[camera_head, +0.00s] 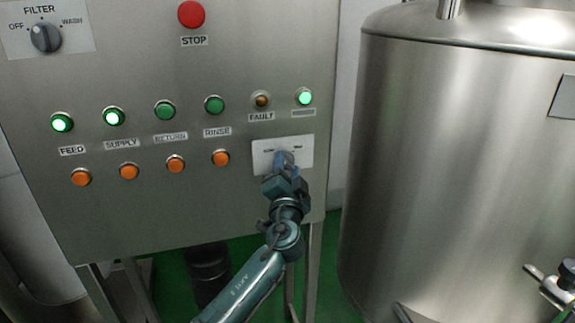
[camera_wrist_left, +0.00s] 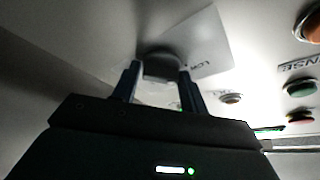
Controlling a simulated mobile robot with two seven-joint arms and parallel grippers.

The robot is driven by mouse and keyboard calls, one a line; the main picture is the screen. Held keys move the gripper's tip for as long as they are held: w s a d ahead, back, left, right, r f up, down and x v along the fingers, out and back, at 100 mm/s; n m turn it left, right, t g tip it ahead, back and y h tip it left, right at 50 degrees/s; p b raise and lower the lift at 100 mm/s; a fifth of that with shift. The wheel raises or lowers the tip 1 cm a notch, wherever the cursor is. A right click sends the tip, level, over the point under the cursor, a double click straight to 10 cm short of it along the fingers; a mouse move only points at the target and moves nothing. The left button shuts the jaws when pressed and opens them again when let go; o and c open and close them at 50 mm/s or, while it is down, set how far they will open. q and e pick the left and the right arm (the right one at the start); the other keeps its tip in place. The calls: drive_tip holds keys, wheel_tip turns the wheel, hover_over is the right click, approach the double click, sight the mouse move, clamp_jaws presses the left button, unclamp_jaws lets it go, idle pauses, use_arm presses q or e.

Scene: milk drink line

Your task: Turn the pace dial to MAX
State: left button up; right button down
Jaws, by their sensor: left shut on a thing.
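The pace dial (camera_head: 286,156) sits on a pale plate (camera_head: 305,159) at the panel's lower right. Small labels stand on the plate above the dial, too small to read surely in the head view. My left gripper (camera_head: 284,165) reaches up to it from below and is shut on the dial. In the left wrist view, the dark round dial (camera_wrist_left: 161,66) is between the two fingers of my left gripper (camera_wrist_left: 158,82), and a label like LOW shows on the plate (camera_wrist_left: 205,45). The dial's pointer is hidden. My right gripper is not in view.
Left of the dial are orange buttons (camera_head: 221,158) and green buttons (camera_head: 214,105). A FAULT lamp (camera_head: 261,99) is just above. A red STOP button (camera_head: 191,14) and FILTER knob (camera_head: 46,37) are higher. A steel tank (camera_head: 450,150) stands close on the right.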

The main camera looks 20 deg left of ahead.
use_arm(q)
drive_tip(key=m+p, duration=0.1)
drive_tip(key=m, duration=0.1)
drive_tip(key=m+g+h+p, duration=0.1)
drive_tip(key=shift+r+m+p, duration=0.2)
drive_tip(key=shift+m+p, duration=0.15)
drive_tip(key=shift+m, duration=0.05)
drive_tip(key=m+g+h, duration=0.1)
drive_tip(key=m, duration=0.3)
drive_tip(key=shift+m+p, duration=0.3)
drive_tip(key=shift+p, duration=0.05)
drive_tip(key=m+g, duration=0.2)
drive_tip(key=m, duration=0.1)
drive_tip(key=shift+m, duration=0.4)
drive_tip(key=m+g, duration=0.1)
drive_tip(key=m, duration=0.2)
drive_tip(key=shift+g+y, duration=0.3)
drive_tip(key=shift+m, duration=0.3)
drive_tip(key=o, duration=0.8)
drive_tip(key=shift+o, duration=0.2)
